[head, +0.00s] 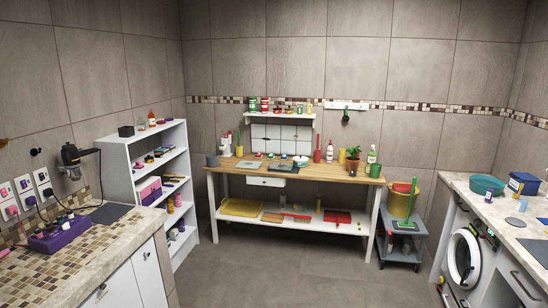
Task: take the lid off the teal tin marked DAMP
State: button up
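No tin with a readable DAMP mark shows in the head view; labels are too small to read. A teal round tub (487,185) stands on the right-hand counter; I cannot tell any lid or writing on it. A small round white container (300,161) with a bluish top sits on the wooden workbench, too small to identify. Several small tins (265,104) in red, green and white stand on the shelf above the workbench. My gripper is not in view.
The workbench (338,174) stands at the back wall, crowded with small items. A white shelf unit (122,182) stands left of it. A grey trolley (404,240) and a washing machine (463,262) with its door ajar are on the right. The middle floor (290,272) is clear.

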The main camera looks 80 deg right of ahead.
aim_at(300, 164)
jog(key=z, duration=0.5)
jog(key=k, duration=1.25)
jog(key=z, duration=0.85)
jog(key=i, duration=0.85)
jog(key=z, duration=0.95)
jog(key=i, duration=0.8)
jog(key=z, duration=0.75)
jog(key=i, duration=2.3)
jog(key=u, duration=0.1)
